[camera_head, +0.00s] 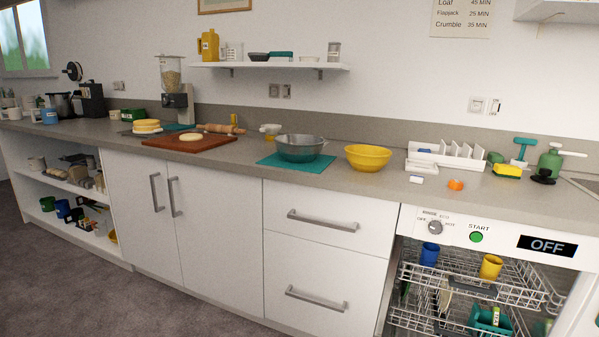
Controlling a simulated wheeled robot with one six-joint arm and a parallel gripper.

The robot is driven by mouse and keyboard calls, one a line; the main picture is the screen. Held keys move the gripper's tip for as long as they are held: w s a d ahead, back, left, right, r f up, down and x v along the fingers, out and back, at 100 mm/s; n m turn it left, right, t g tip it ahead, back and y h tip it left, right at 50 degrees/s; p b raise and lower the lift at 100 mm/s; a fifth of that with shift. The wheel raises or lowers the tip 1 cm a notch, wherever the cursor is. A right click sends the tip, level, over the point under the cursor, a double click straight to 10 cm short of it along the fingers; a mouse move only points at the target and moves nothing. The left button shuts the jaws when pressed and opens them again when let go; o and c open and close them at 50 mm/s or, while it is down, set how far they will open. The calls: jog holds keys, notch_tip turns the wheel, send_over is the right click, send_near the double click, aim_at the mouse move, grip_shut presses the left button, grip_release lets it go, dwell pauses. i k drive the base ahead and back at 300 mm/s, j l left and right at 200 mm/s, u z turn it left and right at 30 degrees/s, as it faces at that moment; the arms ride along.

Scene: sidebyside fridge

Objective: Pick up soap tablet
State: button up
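A small white block with a blue patch (416,180) lies on the counter above the dishwasher, in front of the white dish rack. It may be the soap tablet, but it is too small to tell for sure. A small orange object (456,184) lies to its right, apart from it. My gripper is not in view.
The dishwasher (436,226) below stands open, racks showing, display reading OFF. A white dish rack (446,158), yellow sponge (507,171) and green bottle (549,163) stand behind. A yellow bowl (368,158) is left. Open floor (110,300) lies in front of the cabinets.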

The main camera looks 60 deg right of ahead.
aim_at(414, 178)
jog(key=i+j, duration=0.15)
jog(key=i, duration=0.5)
jog(key=i+j, duration=0.15)
jog(key=i, duration=0.5)
jog(key=i+l+z, duration=0.1)
jog(key=i+z, duration=0.15)
jog(key=z, duration=0.2)
jog(key=i+z, duration=0.25)
jog(key=z, duration=0.2)
jog(key=i+z, duration=0.25)
jog(key=z, duration=0.25)
jog(key=i+j+z, duration=0.15)
jog(key=z, duration=0.3)
jog(key=i+l+z, duration=0.15)
jog(key=z, duration=0.3)
jog(key=i+z, duration=0.6)
jog(key=z, duration=0.25)
jog(key=i+j+z, duration=0.1)
jog(key=i+z, duration=0.15)
jog(key=z, duration=0.15)
jog(key=i+z, duration=0.15)
